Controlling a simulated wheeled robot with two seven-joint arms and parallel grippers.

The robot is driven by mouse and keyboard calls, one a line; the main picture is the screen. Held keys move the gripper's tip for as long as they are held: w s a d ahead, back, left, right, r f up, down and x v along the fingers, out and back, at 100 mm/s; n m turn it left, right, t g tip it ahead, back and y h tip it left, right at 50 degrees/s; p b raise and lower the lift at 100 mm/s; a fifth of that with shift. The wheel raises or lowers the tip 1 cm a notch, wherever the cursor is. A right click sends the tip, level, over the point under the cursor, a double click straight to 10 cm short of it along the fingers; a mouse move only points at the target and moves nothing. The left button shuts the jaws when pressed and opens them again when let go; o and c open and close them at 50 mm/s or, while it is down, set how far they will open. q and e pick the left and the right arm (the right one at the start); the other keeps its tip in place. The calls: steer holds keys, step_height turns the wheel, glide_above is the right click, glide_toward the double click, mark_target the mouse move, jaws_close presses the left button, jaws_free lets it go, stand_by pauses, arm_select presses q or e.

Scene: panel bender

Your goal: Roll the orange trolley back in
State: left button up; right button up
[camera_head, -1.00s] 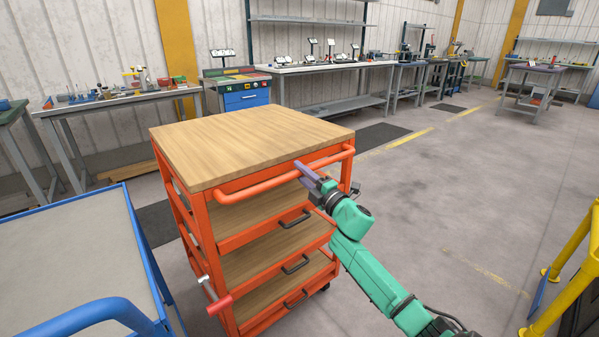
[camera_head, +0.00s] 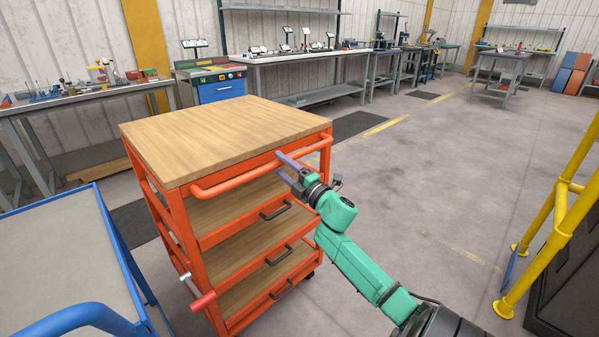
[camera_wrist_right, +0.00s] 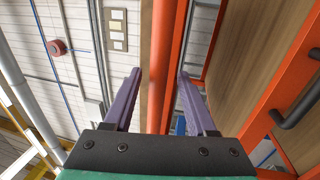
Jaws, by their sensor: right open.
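The orange trolley (camera_head: 215,215) stands in the middle-left of the head view. It has a wooden top (camera_head: 225,131), wooden shelves and black drawer handles. Its orange push bar (camera_head: 262,171) runs along the near side. My right gripper (camera_head: 283,160) is at the right half of this bar. In the right wrist view the bar (camera_wrist_right: 166,70) passes between the two purple fingers (camera_wrist_right: 160,90), which stand apart with gaps on both sides. My left gripper is not in view.
A blue-framed cart (camera_head: 60,240) stands close to the trolley's left. Yellow railings (camera_head: 560,215) stand at the right. Workbenches (camera_head: 310,57) line the back wall. The grey floor (camera_head: 430,180) between trolley and railings is open.

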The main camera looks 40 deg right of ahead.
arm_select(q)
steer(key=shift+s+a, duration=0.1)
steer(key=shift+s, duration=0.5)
arm_select(e)
steer(key=s+f, duration=0.2)
steer(key=s, duration=1)
steer(key=shift+s+a+f, duration=0.15)
steer(key=shift+s+f, duration=0.05)
steer(key=shift+s, duration=0.1)
